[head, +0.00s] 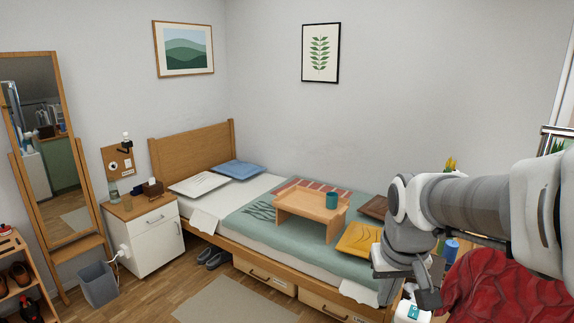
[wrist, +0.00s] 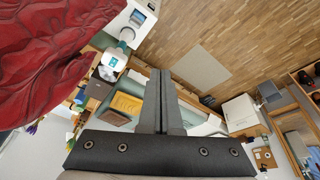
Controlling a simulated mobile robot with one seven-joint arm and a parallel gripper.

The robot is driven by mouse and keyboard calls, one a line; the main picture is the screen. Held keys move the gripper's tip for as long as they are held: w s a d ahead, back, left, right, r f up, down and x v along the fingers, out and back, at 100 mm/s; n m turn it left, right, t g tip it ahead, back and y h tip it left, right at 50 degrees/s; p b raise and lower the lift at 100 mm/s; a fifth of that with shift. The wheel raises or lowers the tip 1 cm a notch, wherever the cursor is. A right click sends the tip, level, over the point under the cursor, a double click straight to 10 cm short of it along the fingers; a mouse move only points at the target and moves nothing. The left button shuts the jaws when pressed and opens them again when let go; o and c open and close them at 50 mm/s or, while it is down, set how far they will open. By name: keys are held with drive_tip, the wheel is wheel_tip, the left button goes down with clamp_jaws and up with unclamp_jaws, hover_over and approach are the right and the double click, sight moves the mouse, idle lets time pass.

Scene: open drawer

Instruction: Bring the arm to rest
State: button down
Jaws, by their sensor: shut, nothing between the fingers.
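My arm reaches in from the right edge of the head view, raised in front of the foot of the bed. My gripper (head: 428,297) hangs at its end, pointing down, partly cut off from clear sight by my wrist. In the wrist view the two dark fingers of my gripper (wrist: 160,73) lie side by side, shut, with nothing between them. The gripper appears clear of the bed and touches nothing that I can see.
The bed (head: 235,253) bears a wooden tray table (head: 297,207) with a teal mug (head: 331,200). A red crumpled cloth (head: 492,285) lies under my arm at right. A white device (head: 408,312) stands close below my gripper. A white nightstand (head: 152,245) and open floor lie left.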

drive_tip(key=s+a+r+t, duration=0.1)
drive_tip(key=s, duration=0.5)
drive_tip(key=s+a+r+t, duration=0.1)
drive_tip(key=s+a+r, duration=0.1)
drive_tip(key=s, duration=0.4)
drive_tip(key=shift+s+y, duration=0.3)
drive_tip(key=shift+s, duration=0.1)
